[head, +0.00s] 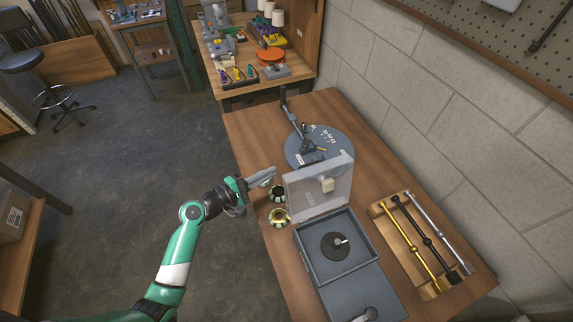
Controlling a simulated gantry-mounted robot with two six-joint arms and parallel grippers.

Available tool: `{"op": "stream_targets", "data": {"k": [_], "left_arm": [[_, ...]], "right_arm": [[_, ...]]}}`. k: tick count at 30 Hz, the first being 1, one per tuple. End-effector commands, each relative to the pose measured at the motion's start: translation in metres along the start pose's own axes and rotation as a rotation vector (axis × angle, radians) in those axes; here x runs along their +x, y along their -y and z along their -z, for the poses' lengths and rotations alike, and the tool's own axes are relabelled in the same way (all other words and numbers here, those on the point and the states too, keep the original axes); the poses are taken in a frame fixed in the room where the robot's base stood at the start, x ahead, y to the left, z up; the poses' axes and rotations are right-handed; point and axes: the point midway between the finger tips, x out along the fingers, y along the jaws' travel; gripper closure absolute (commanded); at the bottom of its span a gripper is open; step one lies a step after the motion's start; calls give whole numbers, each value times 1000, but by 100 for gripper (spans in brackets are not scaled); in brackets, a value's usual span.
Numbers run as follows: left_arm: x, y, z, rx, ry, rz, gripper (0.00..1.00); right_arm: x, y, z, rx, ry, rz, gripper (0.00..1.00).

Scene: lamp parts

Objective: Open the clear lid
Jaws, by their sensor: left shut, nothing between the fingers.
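The clear lid (318,188) stands raised, nearly upright, along the far edge of a grey box (303,252). A small pale block (328,185) shows at the lid. The open box holds a dark round disc (333,249) with a light peg. My left gripper (264,177) is shut and empty, just left of the lid's upper left edge. A small gap seems to lie between its fingertips and the lid, though contact is hard to judge. My right gripper is not in view.
Two small green-and-gold round parts (278,216) sit left of the lid, below my gripper. A grey round plate (338,140) with an upright arm stands behind. A wooden rack (402,240) with gold, black and silver rods lies right. Bare wooden tabletop (375,175) lies between.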

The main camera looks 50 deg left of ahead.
Motion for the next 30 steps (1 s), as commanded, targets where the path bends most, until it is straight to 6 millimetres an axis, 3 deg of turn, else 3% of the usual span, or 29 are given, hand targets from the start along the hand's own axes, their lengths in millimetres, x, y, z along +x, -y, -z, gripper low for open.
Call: {"op": "stream_targets", "data": {"k": [14, 16, 21, 30], "left_arm": [[95, 2, 0, 1, 4, 0, 100], [89, -4, -16, 1, 4, 3, 100], [82, -2, -34, 0, 2, 1, 100], [80, 0, -38, 1, 1, 0, 100]], "right_arm": [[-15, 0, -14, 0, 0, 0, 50], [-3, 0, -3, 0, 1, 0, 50], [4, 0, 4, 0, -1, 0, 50], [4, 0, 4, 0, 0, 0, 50]]}}
